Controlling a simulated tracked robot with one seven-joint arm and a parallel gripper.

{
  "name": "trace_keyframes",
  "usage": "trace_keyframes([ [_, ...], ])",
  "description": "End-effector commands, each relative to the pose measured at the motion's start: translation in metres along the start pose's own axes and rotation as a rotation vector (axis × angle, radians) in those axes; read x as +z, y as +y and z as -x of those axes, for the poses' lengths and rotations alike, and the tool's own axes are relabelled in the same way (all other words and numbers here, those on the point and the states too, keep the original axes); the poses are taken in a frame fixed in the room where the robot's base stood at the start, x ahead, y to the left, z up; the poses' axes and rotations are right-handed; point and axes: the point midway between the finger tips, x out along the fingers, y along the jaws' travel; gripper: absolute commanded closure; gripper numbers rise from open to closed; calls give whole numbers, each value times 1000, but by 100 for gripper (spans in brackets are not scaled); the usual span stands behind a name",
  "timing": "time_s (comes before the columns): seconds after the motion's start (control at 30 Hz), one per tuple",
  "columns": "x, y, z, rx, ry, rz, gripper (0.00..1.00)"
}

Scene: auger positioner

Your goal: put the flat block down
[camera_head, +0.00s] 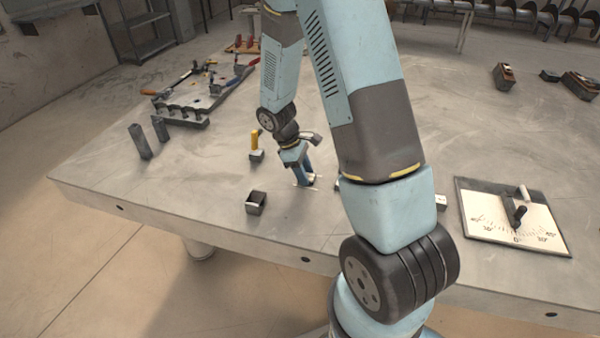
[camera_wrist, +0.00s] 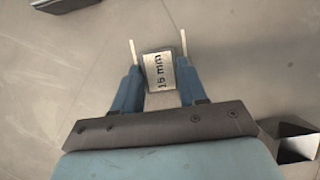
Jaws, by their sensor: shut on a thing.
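The flat block (camera_wrist: 158,78) is a grey piece with a pale top face marked "16 mm". In the wrist view it sits between the two blue fingers of my gripper (camera_wrist: 157,52), which are shut on it. Their pale tips extend past its far edge. In the head view my gripper (camera_head: 306,184) points down close to the tabletop, left of the large arm link. The block is mostly hidden there, and I cannot tell whether it touches the table.
A small open dark box (camera_head: 256,203) stands left of my gripper on the table (camera_head: 210,180). A yellow-handled tool (camera_head: 256,146) stands behind it. Two grey posts (camera_head: 141,142) and a tool rack (camera_head: 195,100) are farther left. A dial plate (camera_head: 490,195) lies at right.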

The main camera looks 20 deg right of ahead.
Motion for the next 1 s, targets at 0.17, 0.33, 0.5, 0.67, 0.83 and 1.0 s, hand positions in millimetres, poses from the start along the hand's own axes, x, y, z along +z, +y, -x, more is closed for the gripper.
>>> trace_keyframes([
  [0.17, -1, -2, -6, -5, -1, 3, 50],
  [0.33, -1, -4, -8, -8, -2, 4, 34],
  [0.5, -1, -5, -8, -10, -2, 4, 32],
  [0.67, -2, -6, -8, -10, -2, 4, 32],
  [0.83, 0, -6, -2, -10, 0, 3, 32],
  [1.0, 0, -3, 24, -5, 2, 2, 32],
])
